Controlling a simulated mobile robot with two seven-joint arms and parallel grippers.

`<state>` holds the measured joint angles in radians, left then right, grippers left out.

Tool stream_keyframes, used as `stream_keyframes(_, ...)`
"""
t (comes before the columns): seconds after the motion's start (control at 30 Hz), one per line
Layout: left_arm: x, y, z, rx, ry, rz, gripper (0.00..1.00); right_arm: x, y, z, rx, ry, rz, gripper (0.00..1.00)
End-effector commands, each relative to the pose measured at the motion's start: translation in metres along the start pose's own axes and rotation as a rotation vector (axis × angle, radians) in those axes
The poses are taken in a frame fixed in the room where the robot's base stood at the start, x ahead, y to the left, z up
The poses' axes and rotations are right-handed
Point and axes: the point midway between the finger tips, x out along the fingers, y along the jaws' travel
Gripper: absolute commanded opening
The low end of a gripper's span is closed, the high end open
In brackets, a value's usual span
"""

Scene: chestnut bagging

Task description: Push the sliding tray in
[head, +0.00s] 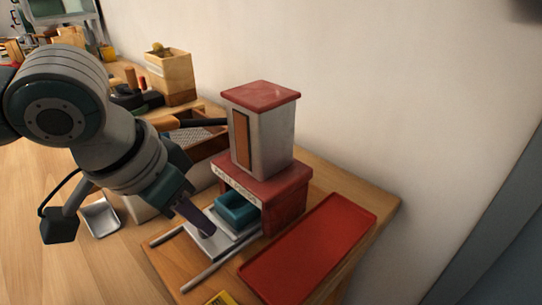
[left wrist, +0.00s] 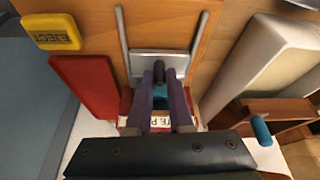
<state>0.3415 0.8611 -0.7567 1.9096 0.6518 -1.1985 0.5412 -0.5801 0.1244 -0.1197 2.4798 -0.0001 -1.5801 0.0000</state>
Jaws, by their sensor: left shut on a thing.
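The sliding tray (head: 203,248) is a pale grey plate on two metal rails, partly out from under the red base (head: 288,203) of a grey and red dispenser. A teal box (head: 238,209) sits on the tray, near or partly under the base. My left gripper (head: 208,231) is at the outer end of the tray, pointing down. In the left wrist view its purple fingers (left wrist: 159,72) are shut on a dark knob (left wrist: 159,69) at the edge of the tray (left wrist: 178,61). The fingers hide much of the teal box there. My right gripper is not in view.
A flat red tray (head: 312,246) lies right of the dispenser near the table edge. A yellow block (left wrist: 52,32) with lettering lies beside it. A wooden box and a small metal scoop (head: 101,217) are left of the dispenser. A wall stands behind.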

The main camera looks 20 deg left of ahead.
Motion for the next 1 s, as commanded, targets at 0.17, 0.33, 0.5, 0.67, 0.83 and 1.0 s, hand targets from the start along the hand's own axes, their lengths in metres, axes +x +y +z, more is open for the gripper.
stream_keyframes(0.17,0.0,0.0,0.0,0.0,0.0,0.0,0.0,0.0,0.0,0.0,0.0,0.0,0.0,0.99)
stream_keyframes(0.33,0.0,0.0,0.0,0.0,0.0,0.0,0.0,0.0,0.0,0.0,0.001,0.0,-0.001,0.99)
stream_keyframes(0.5,0.0,0.0,0.0,0.0,0.0,0.0,0.0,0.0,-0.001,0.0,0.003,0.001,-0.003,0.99)
stream_keyframes(0.67,0.0,0.0,0.0,0.0,0.0,0.0,0.0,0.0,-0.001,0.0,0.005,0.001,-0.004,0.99)
stream_keyframes(0.83,0.0,0.0,-0.002,-0.001,0.0,0.0,0.0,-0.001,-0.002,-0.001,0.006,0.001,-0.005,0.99)
stream_keyframes(1.0,0.007,0.003,-0.021,-0.005,0.003,0.0,0.0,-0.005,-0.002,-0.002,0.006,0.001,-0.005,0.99)
